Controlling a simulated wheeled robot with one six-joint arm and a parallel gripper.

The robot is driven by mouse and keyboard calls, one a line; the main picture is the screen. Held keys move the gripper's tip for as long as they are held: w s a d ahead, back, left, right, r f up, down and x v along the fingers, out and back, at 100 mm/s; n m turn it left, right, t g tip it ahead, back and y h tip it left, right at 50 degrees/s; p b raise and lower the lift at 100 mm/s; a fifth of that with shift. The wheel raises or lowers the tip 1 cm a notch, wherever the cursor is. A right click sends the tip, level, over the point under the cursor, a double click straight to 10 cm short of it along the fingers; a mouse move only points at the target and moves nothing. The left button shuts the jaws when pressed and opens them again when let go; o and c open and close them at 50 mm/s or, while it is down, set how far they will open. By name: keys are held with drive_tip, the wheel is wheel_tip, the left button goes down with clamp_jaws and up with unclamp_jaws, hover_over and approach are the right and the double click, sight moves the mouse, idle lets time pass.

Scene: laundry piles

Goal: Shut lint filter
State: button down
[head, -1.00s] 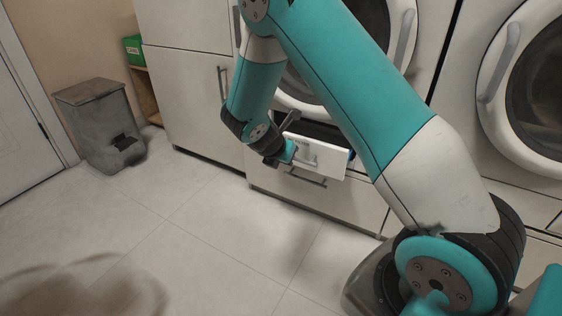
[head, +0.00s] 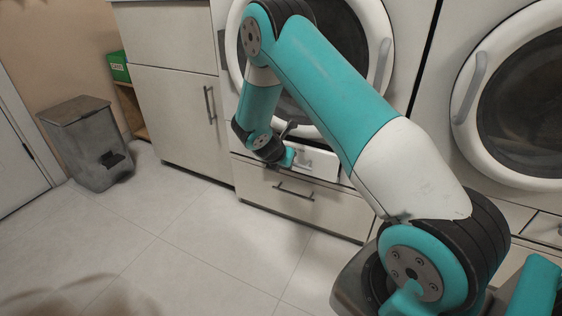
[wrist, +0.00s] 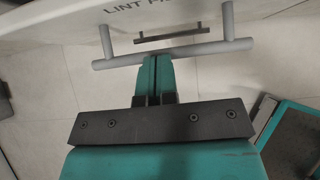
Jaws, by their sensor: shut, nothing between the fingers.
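The lint filter (head: 320,163) is a small white drawer front low on the dryer, below the round door. In the head view it sits close to the machine's face; my arm hides part of it, so I cannot tell if it is fully flush. In the wrist view its white front (wrist: 75,22) with the lettering "LINT" fills the top, with a grey bar handle (wrist: 205,48) below. My gripper (wrist: 154,62) is shut and empty, its tips at the handle bar; contact is unclear. It also shows in the head view (head: 290,158), at the filter's left part.
A wide white drawer with a dark handle (head: 293,192) lies below the filter. A second round-door machine (head: 470,90) stands to the right. A white cabinet (head: 175,110) and a grey bin (head: 90,145) stand to the left. The tiled floor (head: 190,240) in front is clear.

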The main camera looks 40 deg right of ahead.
drive_tip(key=shift+s+a, duration=0.1)
drive_tip(key=s+a+f+p+v, duration=0.1)
drive_tip(key=a+p+v, duration=0.1)
drive_tip(key=p+v, duration=0.8)
drive_tip(key=s+a+f+h+b, duration=0.2)
drive_tip(key=a+f+b, duration=0.1)
drive_tip(key=b, duration=0.7)
drive_tip(key=w+d+f+b, duration=0.2)
drive_tip(key=d+b, duration=0.1)
drive_tip(key=d, duration=0.2)
drive_tip(key=w+d+f+t+b, duration=0.1)
drive_tip(key=w+d+f+b, duration=0.1)
drive_tip(key=d, duration=0.3)
drive_tip(key=shift+w+f+b, duration=0.4)
drive_tip(key=shift+w+b, duration=0.05)
drive_tip(key=shift+b, duration=0.45)
drive_tip(key=shift+d, duration=0.2)
